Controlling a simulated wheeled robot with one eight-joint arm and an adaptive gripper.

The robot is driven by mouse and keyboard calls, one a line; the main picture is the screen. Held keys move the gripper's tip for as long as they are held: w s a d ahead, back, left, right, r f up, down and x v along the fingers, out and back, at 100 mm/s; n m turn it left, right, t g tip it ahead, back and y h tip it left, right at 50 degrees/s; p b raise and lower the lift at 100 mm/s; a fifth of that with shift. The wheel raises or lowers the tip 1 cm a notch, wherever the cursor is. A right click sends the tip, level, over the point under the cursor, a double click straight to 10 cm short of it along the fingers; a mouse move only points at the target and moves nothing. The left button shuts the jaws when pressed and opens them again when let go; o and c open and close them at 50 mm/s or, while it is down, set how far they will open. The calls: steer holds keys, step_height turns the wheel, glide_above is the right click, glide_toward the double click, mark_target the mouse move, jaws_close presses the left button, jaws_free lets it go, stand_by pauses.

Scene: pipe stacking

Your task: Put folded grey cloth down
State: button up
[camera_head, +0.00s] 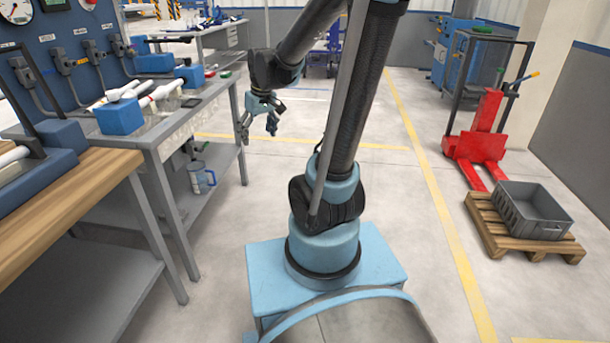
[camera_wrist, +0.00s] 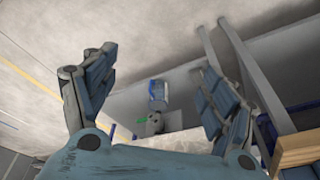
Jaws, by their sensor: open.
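My gripper (camera_head: 258,130) hangs in the air just right of the metal workbench (camera_head: 165,147), over the aisle side. Its two fingers are spread wide apart in the wrist view (camera_wrist: 160,62), with nothing between them. I cannot make out a folded grey cloth for certain in either view. In the wrist view, a small greyish item (camera_wrist: 155,122) lies beyond the fingers beside a clear and blue jug (camera_wrist: 158,93); I cannot tell what it is.
The jug also shows on the bench's lower shelf in the head view (camera_head: 200,178). White pipes (camera_head: 160,93) and blue blocks (camera_head: 120,117) crowd the benchtop. A wood-topped bench (camera_head: 65,205) stands nearer. A grey crate (camera_head: 532,208) sits on a pallet at right.

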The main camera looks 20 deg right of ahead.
steer(key=s+d+f+m, duration=0.1)
steer(key=s+d, duration=0.2)
steer(key=s, duration=0.4)
steer(key=s+d+f+m+h, duration=0.1)
steer(key=s+d+f+m, duration=0.1)
steer(key=s+d, duration=0.2)
steer(key=s+d+f+m, duration=0.2)
steer(key=s+d, duration=0.2)
steer(key=s, duration=0.6)
steer(key=shift+h, duration=0.3)
steer(key=shift+w+f+g, duration=0.15)
steer(key=shift+w+g, duration=0.15)
steer(key=shift+w, duration=0.15)
